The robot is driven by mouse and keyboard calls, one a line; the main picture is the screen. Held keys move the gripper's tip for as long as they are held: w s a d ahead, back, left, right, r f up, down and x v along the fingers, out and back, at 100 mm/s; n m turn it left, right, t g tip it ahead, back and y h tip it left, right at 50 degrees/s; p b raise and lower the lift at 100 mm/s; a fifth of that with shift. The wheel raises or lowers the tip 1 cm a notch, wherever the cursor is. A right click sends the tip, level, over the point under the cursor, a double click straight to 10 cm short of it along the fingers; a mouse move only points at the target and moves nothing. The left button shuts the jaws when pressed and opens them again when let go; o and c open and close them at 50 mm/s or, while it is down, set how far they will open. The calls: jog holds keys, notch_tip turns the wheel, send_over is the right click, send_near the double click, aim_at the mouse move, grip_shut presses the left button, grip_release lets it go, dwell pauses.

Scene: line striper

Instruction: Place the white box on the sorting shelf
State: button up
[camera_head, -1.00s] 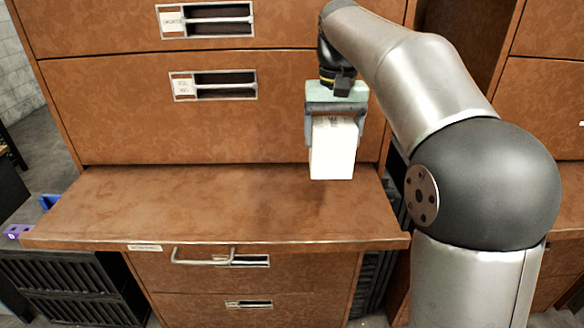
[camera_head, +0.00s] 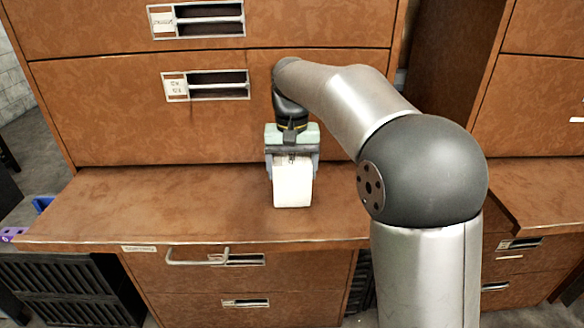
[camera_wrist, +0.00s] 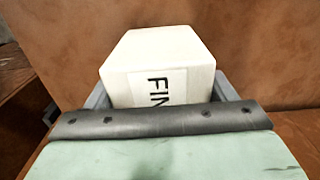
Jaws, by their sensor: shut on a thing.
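The white box (camera_head: 293,190) is held in my gripper (camera_head: 292,165), upright and in front of the cabinet. In the wrist view the white box (camera_wrist: 158,62) sits between the grey fingers, with black letters "FIN" on its near face. My gripper is shut on it. The sorting shelf (camera_head: 130,205) is a brown ledge that juts out from the cabinet. The box appears over the right half of this shelf; I cannot tell whether its bottom touches the surface.
Brown cabinet drawers with label slots (camera_head: 205,85) rise behind the shelf. A lower drawer handle (camera_head: 198,258) sticks out below its front edge. Black crates (camera_head: 65,285) stand at lower left. The left half of the shelf is bare. Another cabinet (camera_head: 545,180) stands at right.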

jog(key=o, duration=1.1)
jog(key=shift+f, duration=0.1)
jog(key=shift+c, duration=0.2)
notch_tip(320, 180, up, 12)
jog(key=shift+r+p, duration=0.15)
jog(key=shift+p, duration=0.45)
jog(key=shift+d, duration=0.1)
